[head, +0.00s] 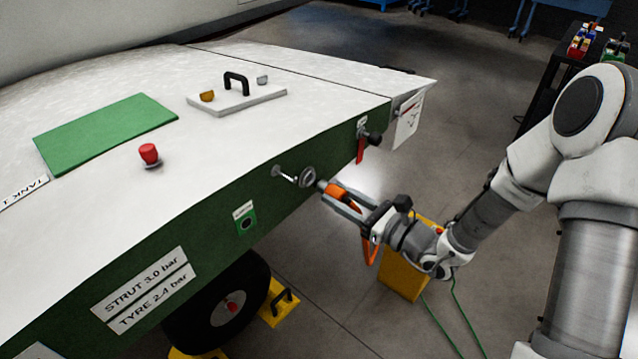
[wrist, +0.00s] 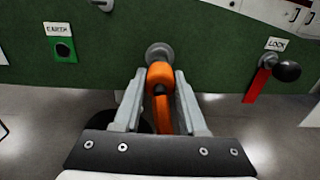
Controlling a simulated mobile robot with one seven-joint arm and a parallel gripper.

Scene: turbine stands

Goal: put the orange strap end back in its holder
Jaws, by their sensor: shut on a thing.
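My gripper (head: 333,197) is shut on the orange strap end (head: 342,194), just off the green side of the white-topped body. In the wrist view the orange strap end (wrist: 160,78) lies between the two grey fingers, its rounded tip pointing at the panel. A round grey fitting (head: 308,177), which looks like the holder, sticks out from the green side. In the wrist view this fitting (wrist: 159,50) is straight ahead of the tip and partly hidden by it. I cannot tell whether they touch. The orange strap (head: 370,252) hangs in a loop below my gripper.
A silver T-handle (head: 287,174) is left of the fitting. A green EARTH socket (head: 246,220) is lower left. A black LOCK knob with a red tag (head: 361,149) is to the right. A yellow block (head: 402,283) stands on the floor below my gripper.

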